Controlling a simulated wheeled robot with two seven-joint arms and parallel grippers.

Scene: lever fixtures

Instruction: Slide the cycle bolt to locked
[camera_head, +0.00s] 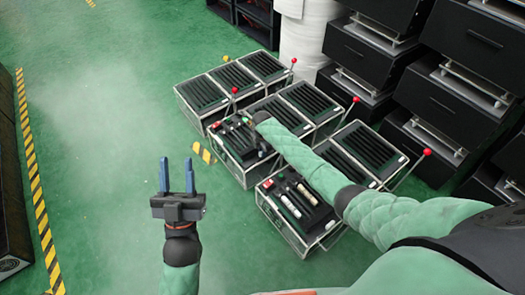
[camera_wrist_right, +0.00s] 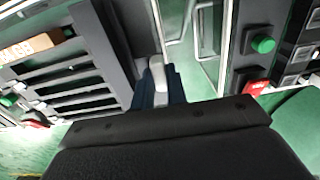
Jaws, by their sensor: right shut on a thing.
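In the right wrist view my right gripper (camera_wrist_right: 170,92) is shut on a light grey handle (camera_wrist_right: 157,74), which I take to be the cycle bolt. It stands up between dark blue fingers, beside a dark slotted panel (camera_wrist_right: 75,85). The bolt's track and markings are hidden, so I cannot tell its position. In the head view my right arm reaches to the dark fixture box (camera_head: 234,160), and the arm covers the bolt and fingertips. My left gripper (camera_head: 177,178) is open and empty, with its two blue fingers apart over the green floor.
Several framed boxes with dark slotted tops stand around, some with red-knobbed levers (camera_head: 355,100). A front box (camera_head: 300,205) carries white cylinders. A green knob (camera_wrist_right: 263,45) is right of the gripper in the wrist view.

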